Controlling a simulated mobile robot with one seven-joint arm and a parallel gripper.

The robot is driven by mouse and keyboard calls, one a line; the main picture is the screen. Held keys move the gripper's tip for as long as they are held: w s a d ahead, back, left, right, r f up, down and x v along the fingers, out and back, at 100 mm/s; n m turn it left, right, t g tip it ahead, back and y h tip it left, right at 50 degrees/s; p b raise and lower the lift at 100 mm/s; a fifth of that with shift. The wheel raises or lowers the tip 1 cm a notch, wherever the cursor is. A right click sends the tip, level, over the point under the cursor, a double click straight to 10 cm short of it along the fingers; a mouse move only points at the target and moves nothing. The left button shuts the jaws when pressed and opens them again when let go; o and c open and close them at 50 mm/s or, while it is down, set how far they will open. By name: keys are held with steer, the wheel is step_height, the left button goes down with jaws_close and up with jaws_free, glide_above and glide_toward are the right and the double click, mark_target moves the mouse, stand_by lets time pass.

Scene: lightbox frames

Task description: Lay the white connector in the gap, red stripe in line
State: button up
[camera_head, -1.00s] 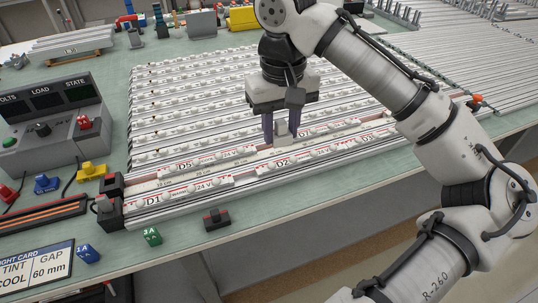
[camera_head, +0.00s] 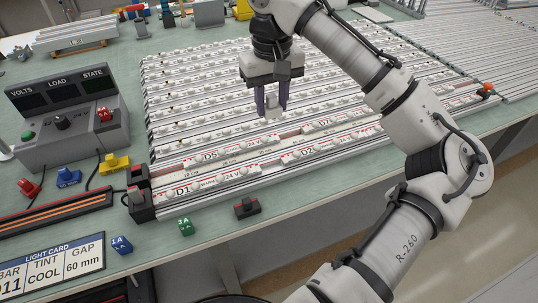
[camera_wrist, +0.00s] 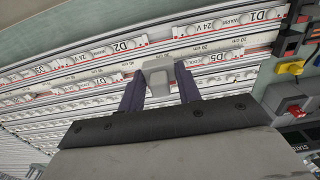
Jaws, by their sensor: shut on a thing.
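My gripper (camera_head: 271,104) is shut on a small pale grey-white connector (camera_head: 271,108), held between two dark fingers. The connector shows in the wrist view (camera_wrist: 158,72) with its top facing the camera; no red stripe is visible on it. In the head view it appears above the light bars, behind the gap (camera_head: 287,136) between bar D5 (camera_head: 232,149) and bar D7 (camera_head: 328,123). In the front row, bar D1 (camera_head: 212,180) and bar D2 (camera_head: 320,149) are also separated by a gap. These bars are white with red stripes and round lenses. Contact under the connector cannot be told.
Several rows of bars fill the bench behind. A meter box (camera_head: 68,125), coloured clips and a light card (camera_head: 50,261) reading COOL, 60 mm are at left. Green (camera_head: 185,226) and blue (camera_head: 121,245) blocks and a black-red piece (camera_head: 246,208) lie along the front edge.

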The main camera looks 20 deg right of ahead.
mark_target(271, 106)
step_height(271, 106, down, 15)
steer(key=shift+r+p, duration=0.1)
steer(key=shift+p, duration=0.7)
steer(key=shift+f, duration=0.3)
steer(key=shift+f, duration=0.6)
steer(key=o, duration=0.9)
steer(key=shift+o, duration=0.2)
steer(key=shift+r, duration=0.55)
step_height(271, 106, up, 12)
steer(key=shift+r+b, duration=0.1)
steer(key=shift+b, duration=0.9)
steer(key=shift+a, duration=0.1)
